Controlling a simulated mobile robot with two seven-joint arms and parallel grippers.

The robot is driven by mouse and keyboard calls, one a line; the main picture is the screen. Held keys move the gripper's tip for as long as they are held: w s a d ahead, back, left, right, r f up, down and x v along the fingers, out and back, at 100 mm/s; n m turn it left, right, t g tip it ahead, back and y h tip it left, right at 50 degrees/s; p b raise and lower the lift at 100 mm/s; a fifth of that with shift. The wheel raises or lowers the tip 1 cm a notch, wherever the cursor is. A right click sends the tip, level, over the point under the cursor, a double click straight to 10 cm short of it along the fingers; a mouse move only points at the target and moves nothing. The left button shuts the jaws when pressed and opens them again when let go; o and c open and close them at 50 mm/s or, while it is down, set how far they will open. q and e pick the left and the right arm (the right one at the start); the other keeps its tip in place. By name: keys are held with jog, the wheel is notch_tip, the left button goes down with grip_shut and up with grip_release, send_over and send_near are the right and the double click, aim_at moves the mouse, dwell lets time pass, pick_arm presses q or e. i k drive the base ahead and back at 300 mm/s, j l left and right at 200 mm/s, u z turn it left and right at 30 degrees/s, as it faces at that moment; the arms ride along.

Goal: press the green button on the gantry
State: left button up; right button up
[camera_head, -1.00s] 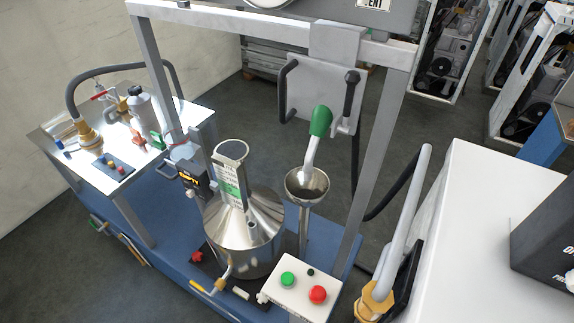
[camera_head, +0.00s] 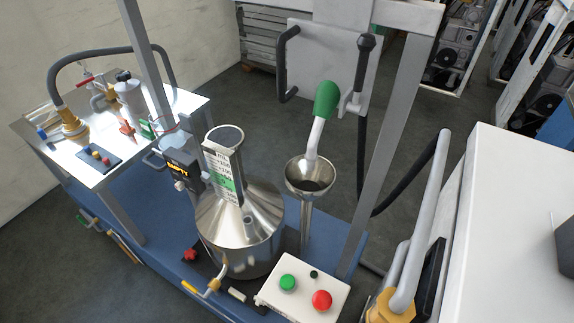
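The green button (camera_head: 288,283) sits on a white control box (camera_head: 302,292) at the front right of the blue base. A red button (camera_head: 321,299) is to its right, and a small dark knob (camera_head: 313,274) is behind them. The metal gantry frame (camera_head: 396,120) rises around a steel measuring can (camera_head: 240,230) and a funnel (camera_head: 310,175). The button is unobstructed from this view. Neither of my grippers shows in the head view.
A nozzle with a green grip (camera_head: 326,100) rests in the funnel. A side table (camera_head: 190,104) with fittings stands at the left. A white cabinet (camera_head: 515,200) and a grey pipe (camera_head: 425,215) are close on the right. Dark floor is open beyond the base.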

aim_at(287, 282)
jog(key=i+j+z, duration=0.1)
jog(key=j+z, duration=0.7)
jog(key=i+j+z, duration=0.1)
jog(key=j+z, duration=0.7)
jog(key=k+l, duration=0.05)
jog(key=l, duration=0.05)
